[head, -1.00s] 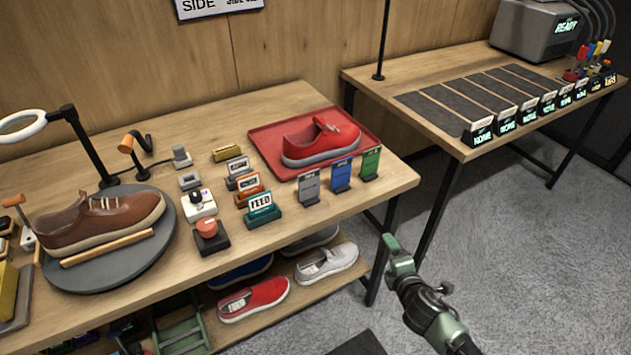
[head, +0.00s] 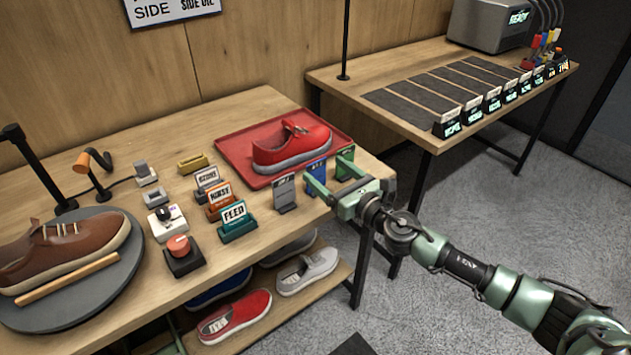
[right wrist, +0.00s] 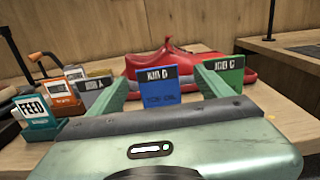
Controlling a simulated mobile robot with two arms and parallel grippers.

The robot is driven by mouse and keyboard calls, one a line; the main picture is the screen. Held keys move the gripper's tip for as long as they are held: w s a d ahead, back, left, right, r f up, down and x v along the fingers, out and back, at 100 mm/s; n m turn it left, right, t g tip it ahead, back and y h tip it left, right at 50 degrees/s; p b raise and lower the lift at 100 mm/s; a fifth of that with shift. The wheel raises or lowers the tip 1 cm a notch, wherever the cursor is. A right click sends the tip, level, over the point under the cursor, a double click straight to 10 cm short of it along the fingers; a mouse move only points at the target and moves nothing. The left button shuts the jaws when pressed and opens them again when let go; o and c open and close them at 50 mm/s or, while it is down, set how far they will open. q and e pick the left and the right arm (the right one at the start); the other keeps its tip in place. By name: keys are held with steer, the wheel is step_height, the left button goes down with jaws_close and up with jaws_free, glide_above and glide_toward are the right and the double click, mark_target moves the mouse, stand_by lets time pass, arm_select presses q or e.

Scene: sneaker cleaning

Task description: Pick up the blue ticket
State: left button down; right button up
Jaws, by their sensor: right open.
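The blue ticket (head: 316,174) stands upright in a holder near the front right of the workbench, between a grey ticket (head: 284,192) and a green ticket (head: 349,166). My right gripper (head: 331,173) is open at the bench's front edge, its fingers pointing toward the ticket row. In the right wrist view the blue ticket (right wrist: 159,85) stands between the two open fingers, apart from both as far as I can tell. The left finger covers part of the grey ticket, and the right finger is close to the green ticket (right wrist: 224,72). My left gripper is not in view.
A red tray (head: 226,143) with a red sneaker (head: 290,147) lies just behind the tickets. A teal FEED card (head: 236,220) and other cards stand to the left. A brown shoe (head: 65,250) sits on a round turntable. A second table (head: 400,60) stands at the back right.

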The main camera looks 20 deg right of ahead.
mark_target(316, 165)
steer(key=x, duration=0.7)
steer(key=shift+a+f, duration=0.2)
steer(key=shift+a, duration=0.05)
jaws_close()
